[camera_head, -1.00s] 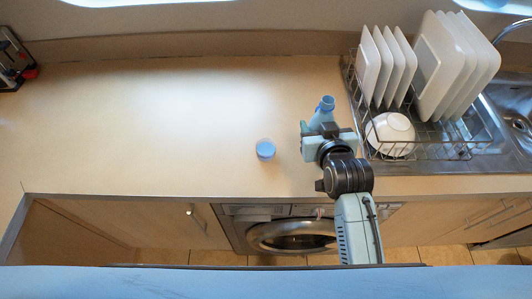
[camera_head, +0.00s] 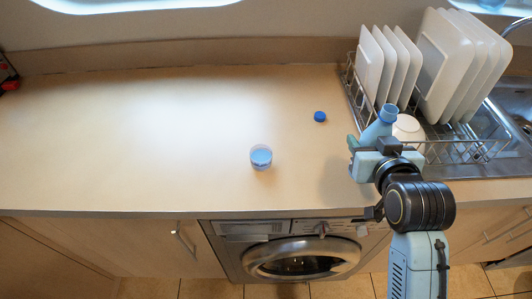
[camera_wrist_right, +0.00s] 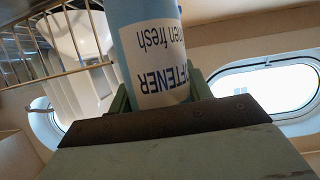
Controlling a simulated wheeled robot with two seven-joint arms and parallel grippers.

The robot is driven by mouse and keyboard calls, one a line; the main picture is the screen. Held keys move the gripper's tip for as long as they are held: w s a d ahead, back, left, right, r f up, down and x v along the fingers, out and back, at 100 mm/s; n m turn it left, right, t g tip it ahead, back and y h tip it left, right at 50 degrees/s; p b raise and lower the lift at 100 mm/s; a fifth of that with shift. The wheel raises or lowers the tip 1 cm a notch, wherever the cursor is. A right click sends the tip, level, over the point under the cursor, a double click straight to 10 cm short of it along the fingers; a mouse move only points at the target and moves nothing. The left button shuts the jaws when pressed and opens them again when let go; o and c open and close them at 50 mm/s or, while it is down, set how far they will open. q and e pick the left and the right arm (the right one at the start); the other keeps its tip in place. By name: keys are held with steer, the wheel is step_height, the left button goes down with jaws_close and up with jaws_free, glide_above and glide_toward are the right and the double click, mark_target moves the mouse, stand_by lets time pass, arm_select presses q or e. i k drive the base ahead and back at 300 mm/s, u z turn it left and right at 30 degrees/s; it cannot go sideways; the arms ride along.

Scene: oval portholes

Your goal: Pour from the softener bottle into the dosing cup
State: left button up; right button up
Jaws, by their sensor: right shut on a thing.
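The light blue softener bottle (camera_head: 379,127) is in my right gripper (camera_head: 368,150), at the front left of the dish rack in the head view. Its uncapped neck points up and leans a little to the right in the picture. In the wrist view the bottle (camera_wrist_right: 152,50) shows a white label reading "SOFTENER", and the gripper's green fingers (camera_wrist_right: 158,95) are shut around it. The small clear dosing cup (camera_head: 261,157) stands upright on the counter, left of the bottle and apart from it. It looks blue inside. My left gripper is not in view.
A blue cap (camera_head: 320,116) lies on the counter (camera_head: 120,150) between cup and rack. The wire dish rack (camera_head: 450,152) holds white plates (camera_head: 445,65) and a white bowl (camera_head: 409,129), close beside the bottle. The counter left of the cup is clear. A washing machine (camera_head: 300,258) is below.

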mark_target(260, 155)
steer(key=z, duration=1.65)
steer(key=k, duration=0.65)
steer(key=u, duration=1.65)
